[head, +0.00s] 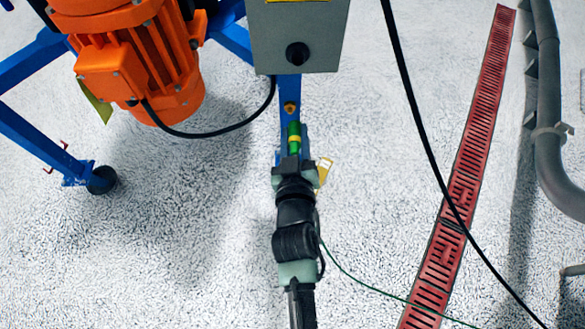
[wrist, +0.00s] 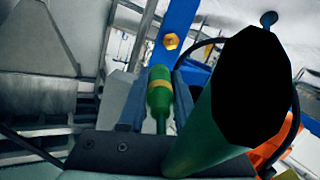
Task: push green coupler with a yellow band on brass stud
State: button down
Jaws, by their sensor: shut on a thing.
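The green coupler (head: 294,137) has a yellow band and sticks out from my gripper (head: 293,152) in the head view. My gripper is shut on it, with one finger on each side. The coupler also shows in the wrist view (wrist: 159,97), upright between the fingers (wrist: 160,90). The brass stud (head: 290,107) sits on a blue post, just above the coupler in the head view. In the wrist view the stud (wrist: 171,41) is above the coupler's tip and slightly right. A gap shows between coupler and stud in both views.
A grey box (head: 296,40) hangs above the stud. An orange motor (head: 140,60) stands at upper left on blue legs. A black cable (head: 215,133) loops beside the post. A large dark green tube (wrist: 215,125) blocks the wrist view's right side. Speckled floor is open around my arm.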

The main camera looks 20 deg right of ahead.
aim_at(294, 150)
jog(key=f+b, duration=0.1)
jog(key=b, duration=0.1)
jog(key=f+t+b, duration=0.1)
jog(key=f+b, duration=0.1)
jog(key=s+a+f+t+b, duration=0.1)
jog(key=f+b, duration=0.1)
jog(key=shift+n, duration=0.3)
jog(key=shift+w+d, duration=0.1)
jog(key=shift+w, duration=0.05)
jog(key=shift+b+x, duration=0.9)
jog(key=shift+x, duration=2.5)
jog(key=shift+x, duration=0.9)
jog(key=c, duration=0.5)
grip_release()
